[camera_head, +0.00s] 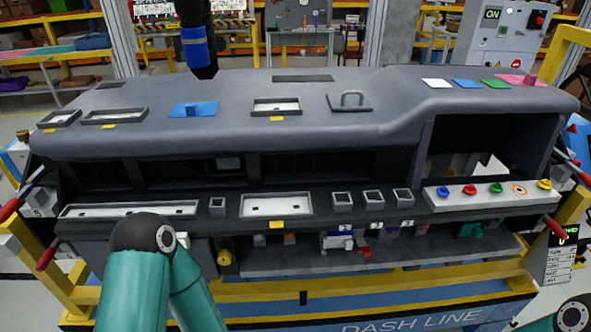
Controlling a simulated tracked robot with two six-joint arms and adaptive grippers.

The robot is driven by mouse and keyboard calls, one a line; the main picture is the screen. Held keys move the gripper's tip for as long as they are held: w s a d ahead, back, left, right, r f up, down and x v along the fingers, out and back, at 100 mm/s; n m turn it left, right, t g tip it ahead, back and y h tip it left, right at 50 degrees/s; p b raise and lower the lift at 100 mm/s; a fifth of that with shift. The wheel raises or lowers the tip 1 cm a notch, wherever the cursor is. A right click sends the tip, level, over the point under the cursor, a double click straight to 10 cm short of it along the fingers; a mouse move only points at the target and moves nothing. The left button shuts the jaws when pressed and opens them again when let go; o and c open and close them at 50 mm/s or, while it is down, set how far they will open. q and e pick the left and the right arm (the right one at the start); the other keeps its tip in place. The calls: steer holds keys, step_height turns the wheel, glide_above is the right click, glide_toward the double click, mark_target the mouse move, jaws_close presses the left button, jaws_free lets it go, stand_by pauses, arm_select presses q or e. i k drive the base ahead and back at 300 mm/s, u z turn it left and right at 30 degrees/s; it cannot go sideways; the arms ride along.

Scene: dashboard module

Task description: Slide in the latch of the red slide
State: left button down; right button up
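A small red part (364,251) shows low under the front of the dashboard module (240,172), beside white and blue parts (338,241). It may be the red slide, but it is too small to make out a latch. A pink-red plate with an upright tab (522,80) lies on the top right of the dashboard. One of my teal arms rises from the bottom left, its dark elbow in front of the lower dashboard edge. Neither gripper shows, so I cannot see what they hold.
A dark shelf (400,258) and a yellow frame (270,289) run along the front. Red-tipped levers stick out at the left (46,259) and right (556,229). A black tool with a blue band (196,47) hangs above the dashboard's back edge.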

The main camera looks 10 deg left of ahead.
mark_target(366, 250)
steer(key=k, duration=1.3)
steer(key=z, duration=0.35)
steer(key=i, duration=1.7)
steer(key=u, duration=0.35)
